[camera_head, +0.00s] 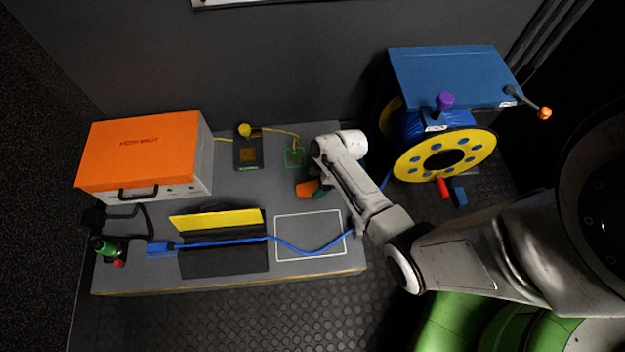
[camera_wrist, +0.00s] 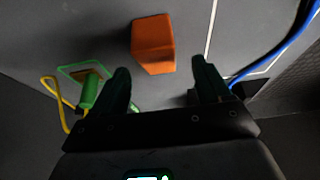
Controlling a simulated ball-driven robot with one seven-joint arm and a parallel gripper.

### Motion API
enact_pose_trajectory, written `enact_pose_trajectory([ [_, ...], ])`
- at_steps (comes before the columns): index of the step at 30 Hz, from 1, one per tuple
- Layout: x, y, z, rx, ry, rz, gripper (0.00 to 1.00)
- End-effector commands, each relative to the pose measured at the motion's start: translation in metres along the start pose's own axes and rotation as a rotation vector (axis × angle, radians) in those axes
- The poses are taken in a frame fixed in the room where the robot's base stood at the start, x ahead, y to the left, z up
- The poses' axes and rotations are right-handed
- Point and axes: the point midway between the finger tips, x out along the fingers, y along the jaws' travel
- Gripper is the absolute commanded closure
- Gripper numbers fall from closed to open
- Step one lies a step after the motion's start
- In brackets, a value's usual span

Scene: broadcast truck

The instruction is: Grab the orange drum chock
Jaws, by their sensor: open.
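The orange drum chock (camera_head: 306,189) lies on the grey bench top, just left of the end of my arm. In the wrist view the chock (camera_wrist: 153,44) is a plain orange block standing ahead of my fingertips, within the span between them but nearer the left finger. My gripper (camera_wrist: 166,78) is open and empty, with two dark green fingers spread apart. A gap shows between the fingertips and the chock. In the head view my gripper (camera_head: 321,190) is mostly hidden under my wrist, with a bit of green showing beside the chock.
A green piece on a yellow cord (camera_wrist: 90,90) lies close to my left finger, by a green-outlined square (camera_head: 294,157). A blue cable (camera_head: 300,248) crosses a white-outlined rectangle (camera_head: 312,214). A yellow cable drum (camera_head: 410,168) stands right. An orange-topped case (camera_head: 140,150) sits left.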

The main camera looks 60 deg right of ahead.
Motion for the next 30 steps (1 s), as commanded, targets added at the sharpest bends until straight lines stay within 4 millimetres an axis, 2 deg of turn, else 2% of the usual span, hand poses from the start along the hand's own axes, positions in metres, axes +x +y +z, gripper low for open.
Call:
enact_pose_trajectory([
  [1, 0.011, 0.001, 0.003, 0.001, 0.0, -0.001, 0.23],
  [7, 0.037, 0.003, 0.004, -0.001, -0.001, -0.001, 0.23],
  [16, 0.041, 0.003, 0.002, 0.0, 0.0, 0.0, 0.23],
  [30, 0.041, 0.002, 0.002, 0.0, 0.0, 0.0, 0.67],
])
